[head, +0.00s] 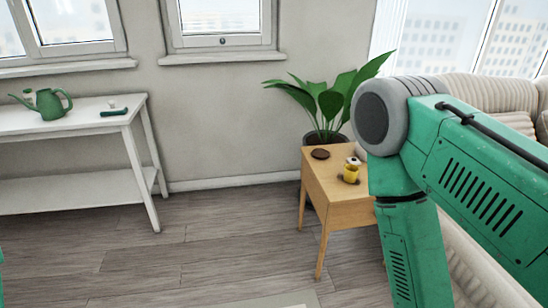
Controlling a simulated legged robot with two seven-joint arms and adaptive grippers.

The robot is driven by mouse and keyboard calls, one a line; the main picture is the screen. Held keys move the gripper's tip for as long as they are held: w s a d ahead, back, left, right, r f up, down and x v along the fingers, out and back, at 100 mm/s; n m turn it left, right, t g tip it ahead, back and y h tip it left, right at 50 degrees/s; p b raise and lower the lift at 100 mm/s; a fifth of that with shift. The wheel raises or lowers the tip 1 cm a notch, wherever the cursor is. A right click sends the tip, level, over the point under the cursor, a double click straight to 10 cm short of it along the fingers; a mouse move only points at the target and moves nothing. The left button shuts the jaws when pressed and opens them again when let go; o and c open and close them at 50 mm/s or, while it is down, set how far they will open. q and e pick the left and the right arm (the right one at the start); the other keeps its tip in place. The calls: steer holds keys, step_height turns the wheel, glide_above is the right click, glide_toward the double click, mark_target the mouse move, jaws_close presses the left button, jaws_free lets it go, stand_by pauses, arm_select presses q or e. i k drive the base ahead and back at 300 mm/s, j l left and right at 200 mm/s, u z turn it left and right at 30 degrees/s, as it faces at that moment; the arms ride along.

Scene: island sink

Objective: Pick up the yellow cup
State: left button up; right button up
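A small yellow cup (351,174) stands on a light wooden side table (340,214), to the right of the picture's middle. It sits near the table's right part, close to my green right arm in the picture. My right arm comes in from the right and bends downward, and its gripper is below the frame. Only a sliver of green shows at the lower left edge, and my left gripper is not in view.
A dark round item (320,154) lies on the side table, and a small white item (354,161) is behind the cup. A potted plant (326,100) stands behind. A white table (75,124) with a green watering can (49,103) is left. The middle floor is clear.

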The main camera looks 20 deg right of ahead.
mark_target(349, 172)
steer(key=i+j, duration=0.15)
steer(key=i, duration=0.55)
steer(key=i+j, duration=0.2)
steer(key=i, duration=0.5)
steer(key=i+z, duration=0.2)
steer(key=z, duration=0.25)
steer(key=i+j+z, duration=0.15)
steer(key=z, duration=0.3)
steer(key=i+j+z, duration=0.2)
steer(key=z, duration=0.25)
steer(key=i+j+z, duration=0.25)
steer(key=z, duration=0.2)
